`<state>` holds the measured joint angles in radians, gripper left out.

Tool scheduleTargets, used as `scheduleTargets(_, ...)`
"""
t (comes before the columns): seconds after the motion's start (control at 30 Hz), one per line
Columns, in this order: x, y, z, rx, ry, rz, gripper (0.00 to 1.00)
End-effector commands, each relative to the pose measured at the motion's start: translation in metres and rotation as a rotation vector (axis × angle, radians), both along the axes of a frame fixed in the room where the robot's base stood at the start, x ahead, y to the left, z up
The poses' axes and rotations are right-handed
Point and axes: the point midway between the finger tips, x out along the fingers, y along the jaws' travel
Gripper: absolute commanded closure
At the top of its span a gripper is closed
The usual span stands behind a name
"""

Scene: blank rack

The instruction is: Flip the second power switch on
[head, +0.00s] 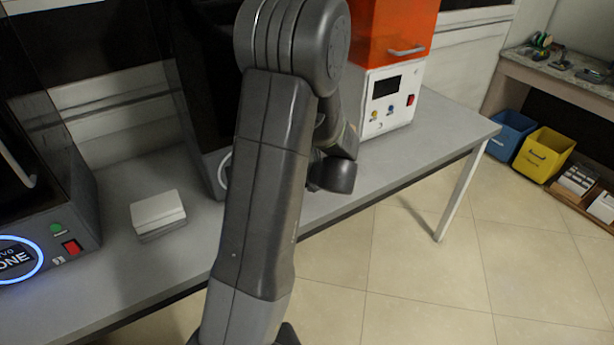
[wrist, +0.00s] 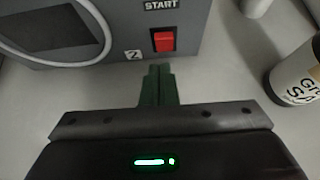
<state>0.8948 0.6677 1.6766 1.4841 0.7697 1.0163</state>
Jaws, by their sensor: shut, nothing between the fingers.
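In the wrist view a red rocker switch (wrist: 163,40) sits on the grey front panel of a machine (wrist: 200,12), below the word START and beside a label reading 2 (wrist: 133,54). My gripper (wrist: 158,70) is shut and empty. Its green fingertips are just in front of and below the switch, with a small gap showing in the picture. Whether they touch the panel cannot be told. In the head view my arm hides the gripper and the switch; part of a dark machine (head: 205,165) shows behind the arm.
A machine at left has a lit blue ring (head: 22,262) and its own red switch (head: 72,247). A white box (head: 158,212) lies on the grey table (head: 120,285). An orange and white machine (head: 395,85) stands at right. In the wrist view a printed cylinder (wrist: 297,82) is at right.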

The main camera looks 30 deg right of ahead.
Motion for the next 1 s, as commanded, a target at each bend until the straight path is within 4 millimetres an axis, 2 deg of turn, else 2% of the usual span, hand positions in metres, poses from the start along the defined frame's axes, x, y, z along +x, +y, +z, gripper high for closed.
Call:
scheduleTargets(0.1, 0.015, 0.002, 0.005, -0.001, 0.000, 0.002, 1.00)
scheduleTargets(0.23, 0.022, 0.002, 0.006, 0.000, 0.000, 0.000, 1.00)
scheduleTargets(0.67, 0.024, 0.002, 0.008, 0.000, 0.003, 0.000, 1.00)
scheduleTargets(1.0, 0.033, 0.003, 0.018, -0.005, 0.093, 0.003, 1.00)
